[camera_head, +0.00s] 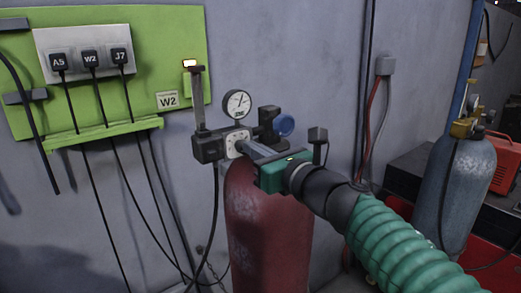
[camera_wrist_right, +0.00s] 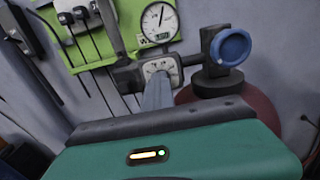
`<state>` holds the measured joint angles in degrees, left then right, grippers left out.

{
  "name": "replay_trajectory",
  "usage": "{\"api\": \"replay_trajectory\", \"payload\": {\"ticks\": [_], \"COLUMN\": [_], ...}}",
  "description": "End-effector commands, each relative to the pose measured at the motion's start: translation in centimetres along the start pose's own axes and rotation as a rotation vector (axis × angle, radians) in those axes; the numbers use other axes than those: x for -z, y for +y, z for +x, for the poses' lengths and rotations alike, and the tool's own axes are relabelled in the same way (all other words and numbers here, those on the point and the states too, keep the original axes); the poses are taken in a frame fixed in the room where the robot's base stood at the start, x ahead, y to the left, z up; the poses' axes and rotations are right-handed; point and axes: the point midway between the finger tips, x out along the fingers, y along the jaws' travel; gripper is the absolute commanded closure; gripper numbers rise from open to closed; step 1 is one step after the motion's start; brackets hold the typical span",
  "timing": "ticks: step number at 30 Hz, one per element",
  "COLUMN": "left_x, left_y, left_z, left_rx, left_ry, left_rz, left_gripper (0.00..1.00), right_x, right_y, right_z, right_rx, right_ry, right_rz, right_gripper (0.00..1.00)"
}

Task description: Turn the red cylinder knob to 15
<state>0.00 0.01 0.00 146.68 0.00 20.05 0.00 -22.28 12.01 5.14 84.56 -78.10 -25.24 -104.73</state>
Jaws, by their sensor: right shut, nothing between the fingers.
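The red cylinder (camera_head: 262,225) stands upright by the wall, with a dark regulator block (camera_head: 207,149) on top. A round gauge (camera_head: 237,104) rises above the block. A white-faced dial (camera_head: 237,142) sits on its front and also shows in the right wrist view (camera_wrist_right: 171,66). A blue round knob (camera_head: 285,125) is on the right side; it also shows in the right wrist view (camera_wrist_right: 230,47). My right gripper (camera_head: 249,148) is shut and empty, its fingertips at or just before the dial; contact cannot be told. The fingers hide part of the dial's lower edge. My left gripper is out of view.
A clear upright tube (camera_head: 198,100) stands left of the gauge. A green panel (camera_head: 120,25) with sockets and hanging black cables is at left. A grey-blue cylinder (camera_head: 455,185) and a red case (camera_head: 504,160) stand at right. A hose hangs from the block.

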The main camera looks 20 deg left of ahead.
Motion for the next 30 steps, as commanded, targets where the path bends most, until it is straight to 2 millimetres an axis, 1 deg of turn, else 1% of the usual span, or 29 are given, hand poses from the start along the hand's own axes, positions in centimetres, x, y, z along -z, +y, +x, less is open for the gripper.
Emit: {"api": "replay_trajectory", "payload": {"ticks": [1,18,19,22,23,26,30], "left_x": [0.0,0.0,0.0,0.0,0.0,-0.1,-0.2], "left_y": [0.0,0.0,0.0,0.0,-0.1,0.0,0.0], "left_z": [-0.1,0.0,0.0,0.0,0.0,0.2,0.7], "left_rx": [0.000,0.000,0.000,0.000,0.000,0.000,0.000], "left_ry": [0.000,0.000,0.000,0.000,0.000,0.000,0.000], "left_rz": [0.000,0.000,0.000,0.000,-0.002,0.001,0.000], "left_gripper": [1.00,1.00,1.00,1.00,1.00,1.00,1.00], "right_x": [-0.2,-0.1,-0.1,-0.1,0.3,0.5,0.6], "right_y": [0.5,0.5,0.5,0.5,1.1,1.1,0.9], "right_z": [0.2,0.3,0.3,0.3,1.6,1.5,0.5], "right_rx": [-0.009,-0.009,-0.009,-0.009,-0.008,-0.008,-0.003], "right_ry": [-0.005,-0.003,-0.003,-0.003,0.006,0.007,0.009], "right_rz": [0.003,0.003,0.003,0.003,-0.001,-0.001,-0.003], "right_gripper": [1.00,1.00,0.98,0.85,0.81,0.68,0.50]}}
